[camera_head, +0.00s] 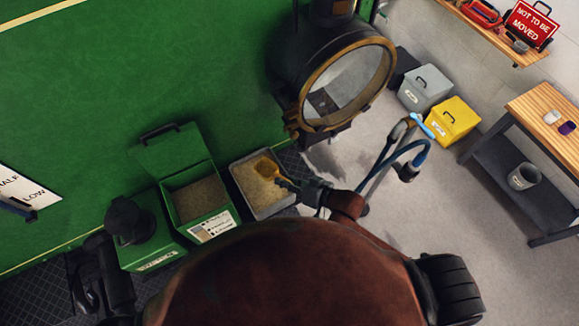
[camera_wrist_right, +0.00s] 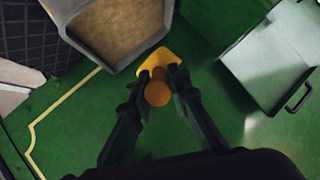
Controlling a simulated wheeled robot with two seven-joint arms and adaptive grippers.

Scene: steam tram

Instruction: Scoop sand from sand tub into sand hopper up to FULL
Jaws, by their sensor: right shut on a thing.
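The sand hopper (camera_head: 222,203) is an open green box with brown sand inside and its lid (camera_head: 168,150) raised. A white label is on its front. The grey sand tub (camera_head: 283,207) stands just right of it, holding paler sand. My right gripper (camera_head: 284,183) is shut on the handle of a yellow scoop (camera_head: 266,168), whose bowl is over the tub in the head view. The right wrist view shows the scoop (camera_wrist_right: 158,62) between the fingers (camera_wrist_right: 157,85), beside a grey-rimmed sand container. The scoop's contents are unclear. A dark shape at lower left may be my left gripper (camera_head: 90,280).
A large round lamp (camera_head: 345,85) overhangs the floor right of the tub. Hoses (camera_head: 385,165), grey and yellow boxes (camera_head: 452,120) and a wooden table (camera_head: 545,105) are further right.

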